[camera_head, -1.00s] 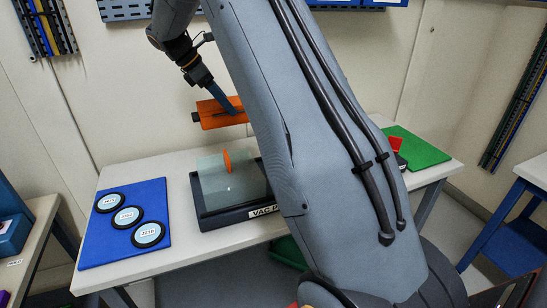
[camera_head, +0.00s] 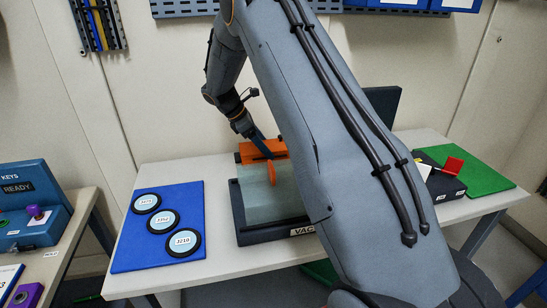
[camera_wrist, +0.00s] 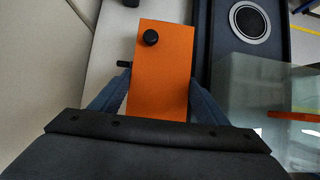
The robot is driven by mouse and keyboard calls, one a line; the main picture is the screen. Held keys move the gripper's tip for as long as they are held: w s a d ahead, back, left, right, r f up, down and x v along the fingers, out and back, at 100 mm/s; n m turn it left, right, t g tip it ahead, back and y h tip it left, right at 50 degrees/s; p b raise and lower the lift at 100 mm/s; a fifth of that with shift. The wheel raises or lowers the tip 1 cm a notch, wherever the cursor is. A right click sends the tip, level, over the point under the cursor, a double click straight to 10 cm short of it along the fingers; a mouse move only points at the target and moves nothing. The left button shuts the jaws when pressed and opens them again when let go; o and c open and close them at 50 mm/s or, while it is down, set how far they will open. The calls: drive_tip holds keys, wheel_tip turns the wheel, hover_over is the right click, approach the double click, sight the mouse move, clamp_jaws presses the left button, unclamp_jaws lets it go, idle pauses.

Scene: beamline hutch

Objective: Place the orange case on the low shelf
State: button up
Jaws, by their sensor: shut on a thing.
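My gripper (camera_wrist: 158,98) is shut on the orange case (camera_wrist: 160,65), a flat box with a black knob, with one blue-grey finger on each side of it. In the head view the orange case (camera_head: 262,151) is held at the back of the table, just behind a translucent block. My gripper (camera_head: 262,150) reaches down to it from above, and part of the case is hidden by the finger and the block. Whether the case touches the table cannot be told. I cannot identify the low shelf for certain in these views.
The translucent block (camera_head: 255,200) with an orange handle sits in a dark tray (camera_head: 270,236). A blue mat (camera_head: 128,255) with 3 round labelled discs lies left. A side bench holds a key box (camera_head: 30,190).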

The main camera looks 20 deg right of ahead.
drive_tip(key=shift+f+p, duration=0.8)
drive_tip(key=shift+f, duration=1.5)
drive_tip(key=shift+f, duration=0.15)
drive_tip(key=o, duration=1.7)
drive_tip(key=shift+o, duration=0.2)
